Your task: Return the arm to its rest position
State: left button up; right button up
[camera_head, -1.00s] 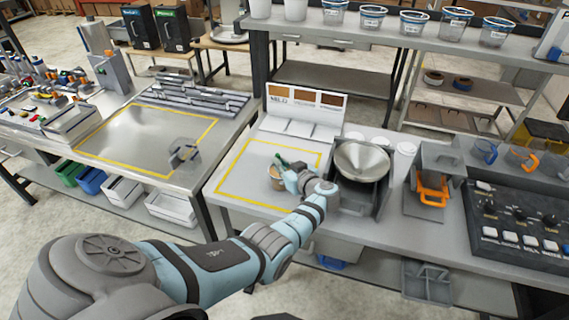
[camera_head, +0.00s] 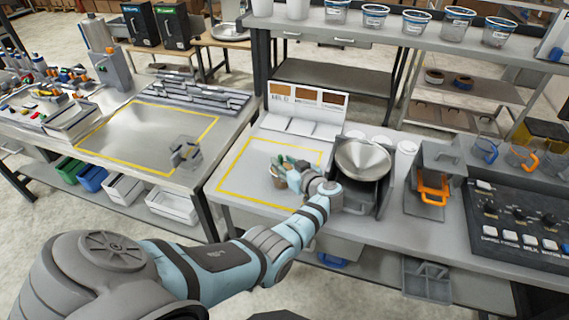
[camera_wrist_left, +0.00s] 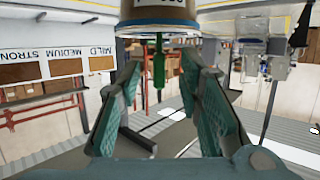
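My left arm reaches in from the left in the head view. Its gripper (camera_head: 292,165) is over the yellow-outlined area of the middle bench, just right of a small brownish cup (camera_head: 279,181). The gripper's teal finger pads stand apart, and the left wrist view shows the open gripper (camera_wrist_left: 165,95) with nothing clamped. That view is upside down. The cup (camera_wrist_left: 160,12) shows at its top edge, with a thin green stick (camera_wrist_left: 158,65) extending from it, in line with the gap between the fingers. The cup stands apart from the fingers. My right gripper is not in view.
A metal funnel (camera_head: 362,159) on a dark stand is close right of my wrist. A strength-label board (camera_head: 305,97) stands behind the cup. An orange-handled container (camera_head: 433,187) and a button panel (camera_head: 520,222) are farther right. The left bench's marked area (camera_head: 145,135) is mostly clear.

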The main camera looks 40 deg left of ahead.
pick_arm(q)
jog(key=shift+d, duration=0.1)
jog(key=v, duration=0.8)
jog(key=w+d+r+m+t+h, duration=0.45)
jog(key=r+m+t, duration=0.35)
jog(key=t, duration=0.5)
jog(key=s+d+f+m+g+h, duration=0.3)
jog(key=s+d+f+m+h, duration=0.2)
jog(key=s+d+m+h, duration=0.6)
jog(key=s+f+n+g, duration=0.2)
jog(key=s+f+g, duration=0.5)
jog(key=s+f, duration=0.4)
jog(key=s+a+f+n+g+y, duration=0.1)
jog(key=s+a+n+g+y, duration=0.35)
jog(key=s, duration=0.85)
jog(key=s+a+f+m+g+h+b, duration=0.1)
jog(key=a+f+b, duration=0.1)
jog(key=f, duration=0.9)
jog(key=s+a+f+m+g+b, duration=0.1)
jog(key=a+f, duration=0.1)
jog(key=f, duration=1)
jog(key=s+f+b, duration=0.2)
jog(key=s+f, duration=1.2)
jog(key=shift+a+f+g+h+b, duration=0.25)
jog(key=shift+a+g+h+b, duration=0.1)
jog(key=shift+a+b, duration=0.1)
